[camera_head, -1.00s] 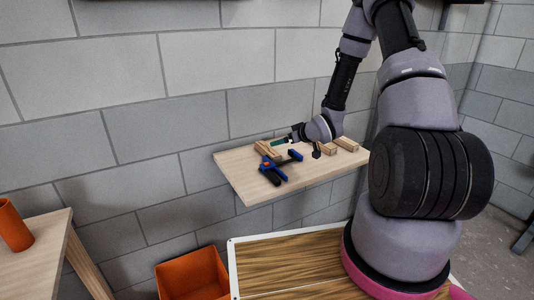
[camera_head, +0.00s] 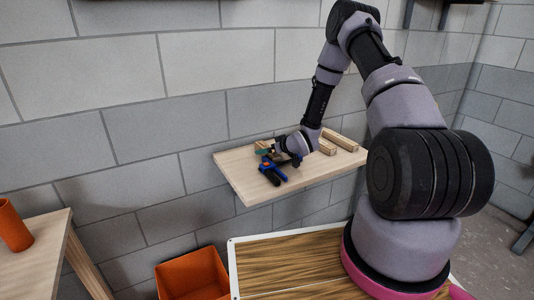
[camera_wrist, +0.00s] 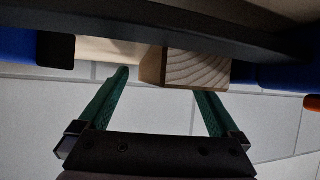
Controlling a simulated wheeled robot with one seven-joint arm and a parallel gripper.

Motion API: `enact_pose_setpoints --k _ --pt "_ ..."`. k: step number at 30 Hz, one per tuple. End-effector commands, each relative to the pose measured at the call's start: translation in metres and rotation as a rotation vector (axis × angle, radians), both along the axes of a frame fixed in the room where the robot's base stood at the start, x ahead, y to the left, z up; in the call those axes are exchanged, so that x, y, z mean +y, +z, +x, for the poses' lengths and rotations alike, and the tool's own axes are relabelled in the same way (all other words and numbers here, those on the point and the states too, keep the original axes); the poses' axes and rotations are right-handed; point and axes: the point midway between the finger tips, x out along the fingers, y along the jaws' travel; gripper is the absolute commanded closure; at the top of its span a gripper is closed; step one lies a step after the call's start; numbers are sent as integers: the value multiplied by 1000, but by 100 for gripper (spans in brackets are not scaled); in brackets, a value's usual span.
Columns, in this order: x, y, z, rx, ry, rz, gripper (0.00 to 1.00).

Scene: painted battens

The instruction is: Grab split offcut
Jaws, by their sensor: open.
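My gripper (camera_head: 267,151) is over the left part of the wooden shelf (camera_head: 232,175), beside a blue and black clamp (camera_head: 272,174). In the wrist view my gripper (camera_wrist: 164,90) has its two green fingers spread apart. The end of a wooden batten piece (camera_wrist: 198,70), with visible grain, shows between and just beyond the fingertips, closer to the right one. I see no finger closed on it. In the head view the piece at the gripper (camera_head: 260,146) is mostly hidden by my wrist. I cannot tell whether it is split.
More wooden pieces lie on the shelf to the right, one near my wrist (camera_head: 328,148) and one further right (camera_head: 345,143). In the wrist view a dark bar (camera_wrist: 160,32) crosses above the fingers, with blue parts (camera_wrist: 284,76) at both sides. An orange bin (camera_head: 192,275) stands below.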

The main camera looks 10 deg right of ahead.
Motion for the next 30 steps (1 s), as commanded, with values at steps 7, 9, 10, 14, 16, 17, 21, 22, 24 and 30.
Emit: enact_pose_setpoints --k 7,9,10,14,16,17,21,22,24,30 --pt "3 -3 5 1 0 0 1" --pt "2 -3 4 1 0 0 5" --pt "2 -3 4 1 0 0 17" --pt "2 -3 4 1 0 0 66" --pt "2 -3 4 1 0 0 93" --pt "2 -3 4 1 0 0 100" --pt "2 -3 4 1 0 0 100" --pt "2 -3 4 1 -1 0 100" --pt "2 -2 4 1 -1 0 100" --pt "2 22 6 -4 -1 0 100"
